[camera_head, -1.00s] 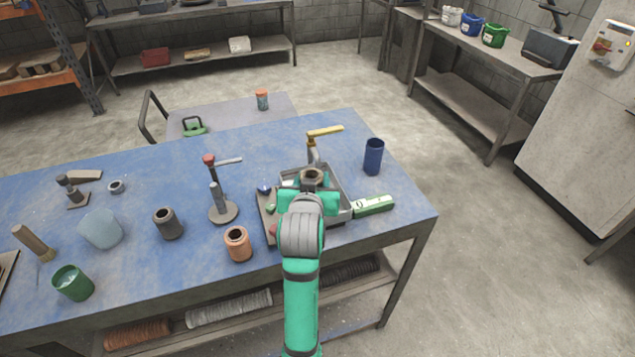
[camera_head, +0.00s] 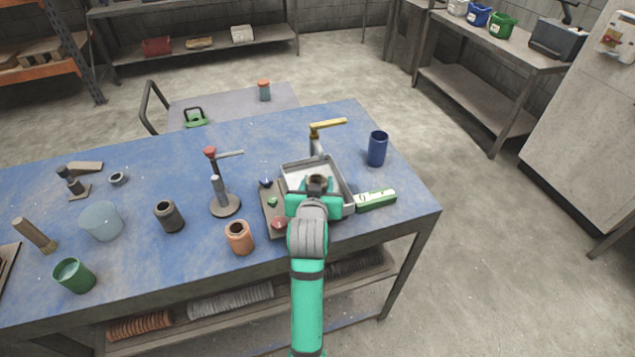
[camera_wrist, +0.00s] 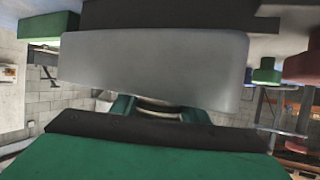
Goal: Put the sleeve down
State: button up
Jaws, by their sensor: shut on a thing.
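My gripper (camera_head: 316,195) is shut on a dark grey-brown sleeve (camera_head: 317,183), a short open-topped tube held upright. In the head view it overlaps the grey metal tray (camera_head: 345,189); I cannot tell whether the sleeve touches the tray. Part of the sleeve's rim shows between the jaws in the wrist view (camera_wrist: 158,106), with the rest hidden. A similar dark sleeve (camera_head: 169,216) and a copper-coloured sleeve (camera_head: 239,238) stand on the blue table (camera_head: 330,258) to the left.
A blue cup (camera_head: 377,149) and a green-white box (camera_head: 376,199) are to the right. Clear table lies between the posts and at the right corner.

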jog(key=o, duration=1.1)
jog(key=shift+s+r, duration=0.1)
jog(key=shift+r, duration=0.05)
jog(key=v, duration=1.1)
jog(key=shift+s, duration=0.4)
jog(key=shift+a, duration=0.1)
